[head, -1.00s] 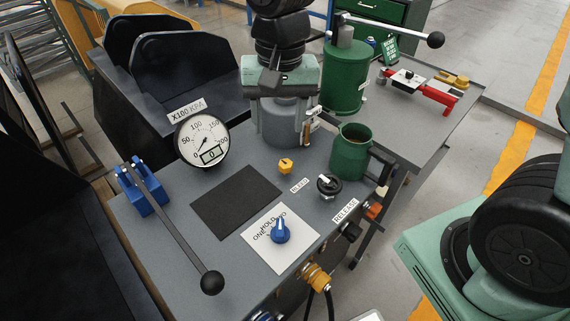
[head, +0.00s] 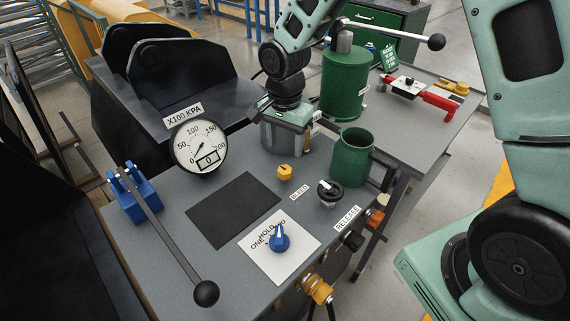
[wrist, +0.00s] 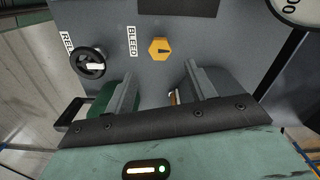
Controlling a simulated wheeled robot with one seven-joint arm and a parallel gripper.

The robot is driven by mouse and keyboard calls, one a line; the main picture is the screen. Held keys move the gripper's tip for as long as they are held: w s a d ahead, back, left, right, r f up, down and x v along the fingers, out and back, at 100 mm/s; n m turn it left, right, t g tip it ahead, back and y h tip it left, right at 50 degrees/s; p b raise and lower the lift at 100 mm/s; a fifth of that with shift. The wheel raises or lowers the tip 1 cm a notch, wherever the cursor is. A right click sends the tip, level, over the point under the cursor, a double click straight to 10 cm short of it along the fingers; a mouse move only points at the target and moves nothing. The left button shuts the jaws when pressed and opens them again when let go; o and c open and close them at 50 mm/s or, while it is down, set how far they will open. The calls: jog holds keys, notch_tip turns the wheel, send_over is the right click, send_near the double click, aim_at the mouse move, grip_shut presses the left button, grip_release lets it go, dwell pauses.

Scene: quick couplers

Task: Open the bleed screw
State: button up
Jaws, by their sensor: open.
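The bleed screw is a small yellow hex knob (head: 285,171) on the grey bench top, beside the BLEED label (head: 299,192). In the wrist view the yellow knob (wrist: 160,49) shows a dark mark on its face and lies just beyond the fingertips, roughly between their lines. My gripper (head: 286,146) is behind the knob in the head view, tilted and partly hiding its own fingers. In the wrist view my gripper (wrist: 160,75) is open, with nothing seen between its fingers and the knob untouched.
A black RELEASE knob (head: 330,192) and green mug (head: 352,158) stand right of the screw. A grey cylinder (head: 281,140) is by my gripper. The gauge (head: 201,146), dark mat (head: 233,210), blue knob (head: 279,238) and long lever (head: 172,238) occupy the left and front.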

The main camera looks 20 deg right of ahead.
aim_at(285, 169)
notch_tip(285, 169, down, 8)
jog(key=shift+f, duration=0.1)
dwell(0.4)
jog(key=c, duration=1)
